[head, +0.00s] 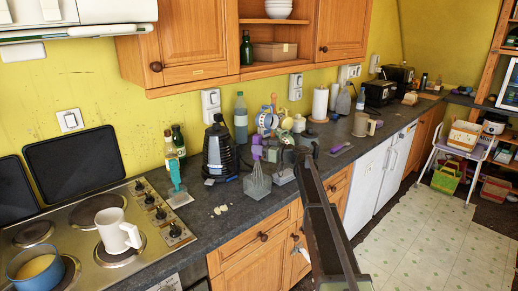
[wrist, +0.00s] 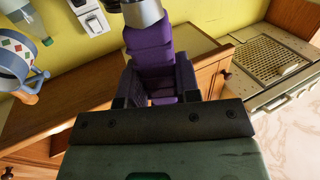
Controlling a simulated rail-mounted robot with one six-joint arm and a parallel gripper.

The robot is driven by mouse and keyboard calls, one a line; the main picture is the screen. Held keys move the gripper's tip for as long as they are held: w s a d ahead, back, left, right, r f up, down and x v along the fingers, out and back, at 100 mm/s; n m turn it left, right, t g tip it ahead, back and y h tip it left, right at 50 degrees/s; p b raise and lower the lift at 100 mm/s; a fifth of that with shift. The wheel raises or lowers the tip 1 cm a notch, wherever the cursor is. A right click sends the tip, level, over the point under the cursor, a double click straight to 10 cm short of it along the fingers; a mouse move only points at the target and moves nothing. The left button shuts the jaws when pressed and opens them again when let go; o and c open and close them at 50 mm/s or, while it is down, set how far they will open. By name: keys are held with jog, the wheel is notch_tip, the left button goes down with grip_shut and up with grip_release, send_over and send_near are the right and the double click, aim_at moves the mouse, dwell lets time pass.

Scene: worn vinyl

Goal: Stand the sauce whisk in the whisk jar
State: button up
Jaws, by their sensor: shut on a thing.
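The sauce whisk has a purple handle (head: 257,150) and a pale wire head (head: 257,185) that hangs down over the counter. In the wrist view the purple handle (wrist: 152,48) stands between my fingers, with a silver collar (wrist: 142,13) beyond it. My gripper (wrist: 157,88) is shut on the handle; in the head view it is dark and small, at the end of my arm, and partly hard to make out. Whether the wires touch the counter I cannot tell. I cannot pick out the whisk jar for certain; a small grey block-like thing (head: 284,176) stands just right of the wires.
A dark kettle-like appliance (head: 219,150) stands left of the whisk. Pale crumbs (head: 220,210) lie on the counter. A patterned blue-and-white vessel (wrist: 17,68) shows in the wrist view.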

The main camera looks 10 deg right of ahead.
jog(key=shift+f, duration=0.35)
jog(key=o, duration=1.1)
jog(key=shift+r, duration=0.1)
jog(key=v, duration=1)
jog(key=shift+s+d, duration=0.2)
jog(key=shift+d, duration=0.15)
